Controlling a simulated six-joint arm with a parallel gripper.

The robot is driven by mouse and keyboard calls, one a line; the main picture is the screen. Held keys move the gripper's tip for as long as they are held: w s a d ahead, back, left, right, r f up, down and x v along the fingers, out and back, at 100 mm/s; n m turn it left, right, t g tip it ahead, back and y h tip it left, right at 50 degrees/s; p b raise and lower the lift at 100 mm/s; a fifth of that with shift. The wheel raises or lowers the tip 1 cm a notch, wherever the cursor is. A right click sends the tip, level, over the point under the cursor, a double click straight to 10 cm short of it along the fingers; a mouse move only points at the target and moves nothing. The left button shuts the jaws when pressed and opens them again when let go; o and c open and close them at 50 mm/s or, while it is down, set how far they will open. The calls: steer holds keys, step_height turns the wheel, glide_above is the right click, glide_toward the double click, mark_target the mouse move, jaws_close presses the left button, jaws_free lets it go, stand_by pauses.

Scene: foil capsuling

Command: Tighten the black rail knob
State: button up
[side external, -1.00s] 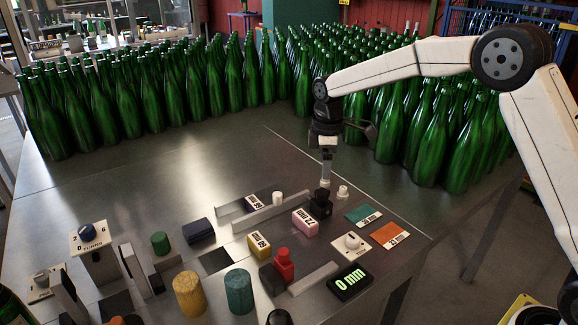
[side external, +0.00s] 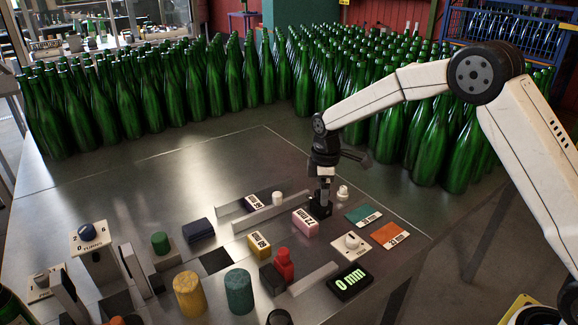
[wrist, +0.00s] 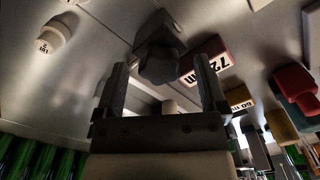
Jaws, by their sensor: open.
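The black rail knob (wrist: 159,68) is a lobed knob on a dark block. In the wrist view it shows between the two fingers of my gripper (wrist: 161,64), which stand apart with a gap on either side. In the side view my gripper (side external: 323,190) points straight down right at the knob, and its fingers cover most of it. The dark base block (side external: 320,209) shows below, at the right end of a metal rail (side external: 270,213). I cannot tell how far down the fingers reach around the knob.
A pink 72 block (side external: 306,222) stands just left of the base, and a small white knob (side external: 343,192) close on the right. A yellow block (side external: 259,245), red knob (side external: 284,262) and 0 mm display (side external: 350,282) sit nearer. Green bottles (side external: 430,145) crowd behind.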

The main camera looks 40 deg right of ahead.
jaws_close()
